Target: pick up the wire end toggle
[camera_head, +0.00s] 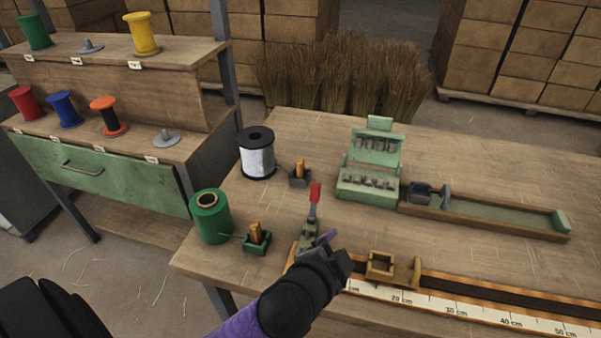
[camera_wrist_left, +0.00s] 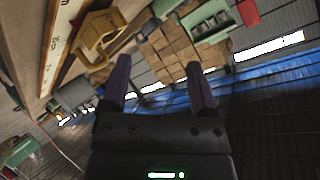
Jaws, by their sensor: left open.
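Two wooden toggles stand in small holders on the workbench. One toggle (camera_head: 256,231) is in a green holder beside the green wire spool (camera_head: 210,216), with a thin green strand running to it. The other toggle (camera_head: 299,168) is in a dark holder beside the silver wire spool (camera_head: 257,154). I cannot tell which one the task names. My left gripper (camera_head: 331,240) is above the bench's front, right of both toggles and close to the red-handled clamp (camera_head: 314,195). In the left wrist view its purple fingers (camera_wrist_left: 158,70) are apart, with nothing between them. My right gripper is not visible.
A measuring rail (camera_head: 450,305) with a brass-coloured block (camera_head: 380,264) runs along the front edge. A green rack (camera_head: 370,165) and a long wooden tray (camera_head: 490,217) stand farther back. A shelf of coloured spools (camera_head: 110,60) is at left. The bench's far right is clear.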

